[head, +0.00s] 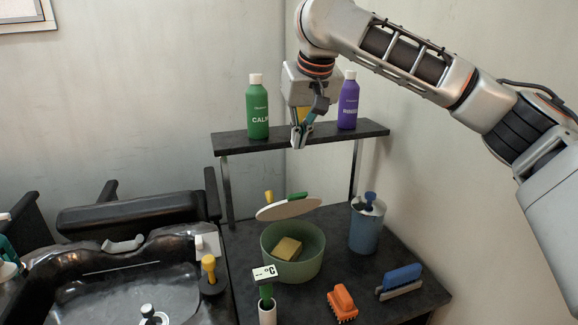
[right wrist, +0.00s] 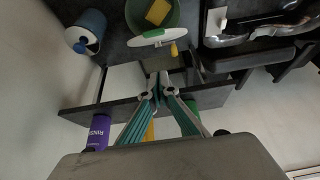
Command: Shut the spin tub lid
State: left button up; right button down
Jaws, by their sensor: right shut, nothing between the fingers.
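The green spin tub (head: 308,262) stands on the dark counter with a yellow sponge (head: 288,247) inside. Its pale round lid (head: 288,209) is raised and tilted above the tub's back, so the tub is open. The lid has a yellow knob (head: 268,197) and a green piece (head: 298,196) on it. In the right wrist view the lid (right wrist: 155,37) lies beyond my fingertips, beside the tub (right wrist: 133,14). My right gripper (head: 299,138) is shut and empty, above the lid and apart from it, at the shelf's front. My left gripper is not in view.
The dark shelf (head: 235,142) behind carries a green bottle (head: 258,108) and a purple bottle (head: 348,102). A blue canister (head: 366,228), an orange brush (head: 342,303), a blue brush (head: 401,279) and a white-labelled green item (head: 266,275) surround the tub. A dark basin (head: 120,285) is at left.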

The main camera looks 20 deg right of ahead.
send_over(297, 194)
jog(key=w, duration=0.4)
jog(key=f, duration=0.8)
jog(key=shift+s+f, duration=0.25)
jog(key=shift+f, duration=0.1)
jog(key=shift+s+d+f, duration=0.1)
jog(key=shift+s+f, duration=0.85)
jog(key=shift+f, duration=0.05)
jog(key=shift+s+f, duration=0.2)
jog(key=shift+s, duration=0.1)
jog(key=shift+s+f, duration=0.15)
jog(key=shift+f, duration=0.05)
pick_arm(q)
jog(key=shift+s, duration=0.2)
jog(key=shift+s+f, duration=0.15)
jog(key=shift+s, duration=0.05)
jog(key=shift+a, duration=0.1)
pick_arm(e)
jog(key=shift+s+d+f, duration=0.1)
